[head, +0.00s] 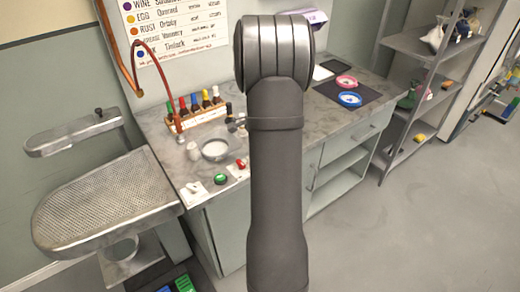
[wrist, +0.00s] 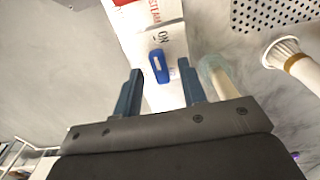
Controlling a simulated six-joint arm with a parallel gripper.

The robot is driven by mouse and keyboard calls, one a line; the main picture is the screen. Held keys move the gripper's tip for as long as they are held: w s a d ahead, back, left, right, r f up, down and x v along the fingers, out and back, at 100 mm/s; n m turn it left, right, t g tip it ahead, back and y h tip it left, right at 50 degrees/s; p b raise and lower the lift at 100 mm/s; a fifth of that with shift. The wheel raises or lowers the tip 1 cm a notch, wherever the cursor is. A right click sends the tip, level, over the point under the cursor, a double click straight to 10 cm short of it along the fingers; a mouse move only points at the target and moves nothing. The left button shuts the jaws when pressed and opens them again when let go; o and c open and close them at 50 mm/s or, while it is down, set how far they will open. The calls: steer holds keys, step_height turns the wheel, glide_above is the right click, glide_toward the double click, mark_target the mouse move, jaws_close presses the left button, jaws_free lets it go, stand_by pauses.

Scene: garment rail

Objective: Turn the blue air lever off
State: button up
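The blue lever (wrist: 160,66) shows in the wrist view on a white panel (wrist: 147,18) that carries the word "ON" beside it and "STEAM" on red farther up. My gripper (wrist: 159,68) is open, with its two blue fingers on either side of the lever in the picture. The fingers look apart from the lever; how far they are above it I cannot tell. Nothing is held. In the head view my arm hides the gripper, and I cannot make out the blue lever there.
A pale bottle-like thing (wrist: 218,75) stands close by the right finger. A white and cream piece (wrist: 290,58) and a perforated plate (wrist: 270,14) lie farther right. In the head view, a pressing board (head: 105,200) and a rack of coloured bottles (head: 195,115) are left of my arm.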

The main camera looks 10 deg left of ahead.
steer(key=shift+f, duration=0.3)
jaws_close()
